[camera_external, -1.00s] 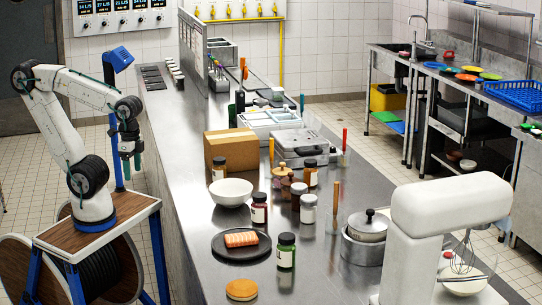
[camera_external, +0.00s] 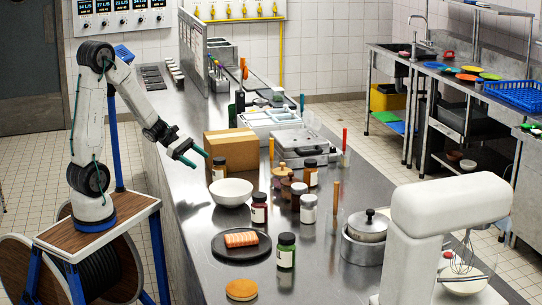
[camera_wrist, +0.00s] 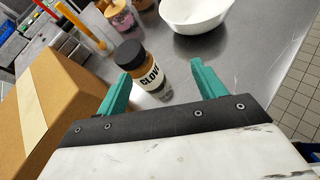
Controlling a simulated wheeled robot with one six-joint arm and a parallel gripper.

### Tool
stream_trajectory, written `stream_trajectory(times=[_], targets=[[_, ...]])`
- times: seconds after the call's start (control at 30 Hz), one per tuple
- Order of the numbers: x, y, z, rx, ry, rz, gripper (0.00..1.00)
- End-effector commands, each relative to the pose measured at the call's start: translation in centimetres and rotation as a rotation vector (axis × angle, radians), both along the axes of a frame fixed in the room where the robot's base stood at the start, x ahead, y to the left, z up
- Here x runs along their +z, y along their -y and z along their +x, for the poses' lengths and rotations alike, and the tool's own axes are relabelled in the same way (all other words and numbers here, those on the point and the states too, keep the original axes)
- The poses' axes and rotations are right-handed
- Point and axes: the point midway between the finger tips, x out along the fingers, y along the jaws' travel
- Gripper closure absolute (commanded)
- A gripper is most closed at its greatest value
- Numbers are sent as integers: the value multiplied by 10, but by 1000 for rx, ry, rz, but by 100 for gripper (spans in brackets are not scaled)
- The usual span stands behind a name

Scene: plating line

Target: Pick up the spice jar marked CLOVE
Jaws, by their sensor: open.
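The CLOVE spice jar (camera_wrist: 154,76) has a black lid, brown contents and a white label lettered "CLO…" in the wrist view. It stands upright on the steel counter, beyond and between my fingertips, closer to the left finger. In the external view this jar (camera_external: 219,170) stands between the cardboard box and the white bowl. My gripper (camera_external: 197,158) is left of the jar and a little above the counter, pointing toward it. In the wrist view my gripper (camera_wrist: 162,74) has its green fingers apart with nothing held.
The cardboard box (camera_external: 232,147) is close behind the jar, and the white bowl (camera_external: 232,193) is just in front. Several other jars, including a red one (camera_external: 259,210) and a green one (camera_external: 286,252), stand farther right. The counter's left strip is clear.

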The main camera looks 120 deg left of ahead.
Motion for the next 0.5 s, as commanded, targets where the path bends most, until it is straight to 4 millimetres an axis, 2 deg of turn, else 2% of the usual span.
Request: stream_trajectory(times=[0.1, 0.2, 0.5], targets=[[8, -23, 3, 147, 60, -68, 31], [12, -33, 2, 221, 90, -109, 31], [2, -40, 27, 233, 93, -136, 31]])
